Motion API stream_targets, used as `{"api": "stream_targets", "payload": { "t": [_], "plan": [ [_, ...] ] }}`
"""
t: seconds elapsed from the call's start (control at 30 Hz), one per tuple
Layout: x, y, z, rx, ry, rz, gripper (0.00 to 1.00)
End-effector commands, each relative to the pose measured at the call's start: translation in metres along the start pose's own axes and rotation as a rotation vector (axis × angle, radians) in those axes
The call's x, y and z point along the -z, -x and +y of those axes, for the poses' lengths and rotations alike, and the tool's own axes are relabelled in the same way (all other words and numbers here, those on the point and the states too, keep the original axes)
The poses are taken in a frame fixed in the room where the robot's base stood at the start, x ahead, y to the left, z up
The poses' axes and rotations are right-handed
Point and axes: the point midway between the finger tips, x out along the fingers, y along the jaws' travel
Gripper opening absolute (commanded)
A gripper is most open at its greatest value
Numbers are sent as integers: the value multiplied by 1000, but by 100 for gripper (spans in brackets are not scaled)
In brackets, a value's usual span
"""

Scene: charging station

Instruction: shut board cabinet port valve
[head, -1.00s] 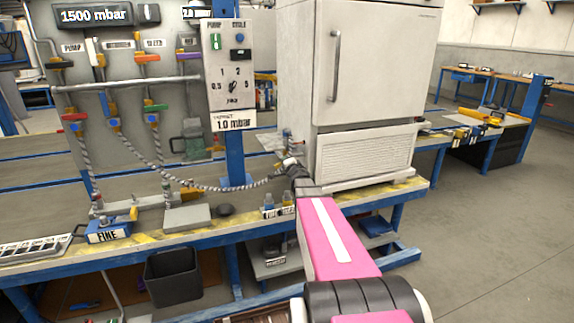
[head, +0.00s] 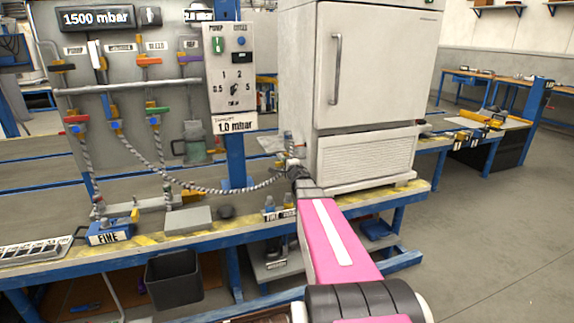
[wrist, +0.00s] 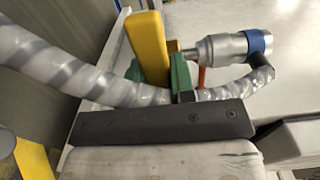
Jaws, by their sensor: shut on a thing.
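My gripper (wrist: 160,75) is at the left side of the white cabinet. In the wrist view its green-padded fingers are shut around a yellow handle (wrist: 148,45), which leans up and left. A ribbed hose (wrist: 45,60) crosses close in front of the fingers and curves right to a silver fitting with a blue band (wrist: 228,46). In the head view my arm hides the handle. The hose (head: 225,190) hangs from the valve board (head: 130,130) to a pale fitting (head: 293,164) at my gripper. The board carries red, blue, green, orange and purple valve handles; its display reads 1500 mbar.
The white cabinet (head: 375,65) stands on the blue-framed bench (head: 240,235), close to my arm. A control box (head: 230,65) is on a post left of it. Small bottles (head: 278,208) stand near my arm. A dark bin (head: 173,278) is under the bench. The floor at right is clear.

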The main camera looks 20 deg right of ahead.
Motion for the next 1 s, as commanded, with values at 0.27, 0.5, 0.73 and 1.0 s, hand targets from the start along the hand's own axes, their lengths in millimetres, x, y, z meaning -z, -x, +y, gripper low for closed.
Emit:
{"api": "stream_targets", "payload": {
  "t": [0.27,0.5,0.73,1.0],
  "plan": [
    [0,2,0,0,-10,2,49],
    [0,1,0,0,-6,1,49],
    [0,15,0,0,-5,1,49],
    [-1,61,0,-1,-6,3,49]
  ]
}}
